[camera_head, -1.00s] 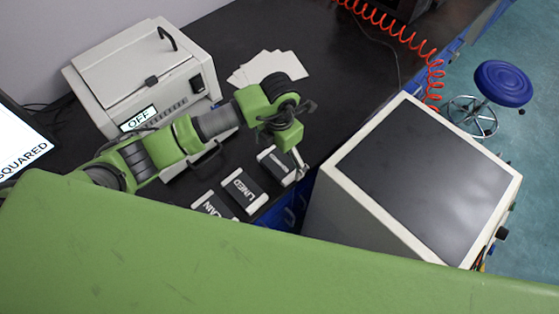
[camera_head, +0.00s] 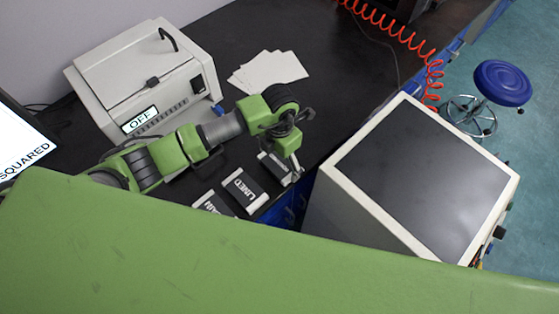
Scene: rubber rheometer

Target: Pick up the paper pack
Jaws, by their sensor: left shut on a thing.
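Three dark paper packs with white ends stand in a row at the desk's front edge. The right-hand pack (camera_head: 272,166) is partly hidden by my left gripper (camera_head: 294,174), which is shut on its right end. Its label cannot be read from here. The middle pack (camera_head: 244,190) reads "LINED". The left pack (camera_head: 207,202) is partly cut off by the large green arm part of mine in the foreground. I cannot tell whether the held pack is clear of the desk. My right gripper is not in view.
A white machine (camera_head: 145,75) with an "OFF" display stands at the back left. A screen (camera_head: 22,150) at the left edge reads "SQUARED". White sheets (camera_head: 268,70) lie on the black desk. A large beige box with a dark top (camera_head: 420,180) stands close on the right. A blue stool (camera_head: 502,83) is beyond.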

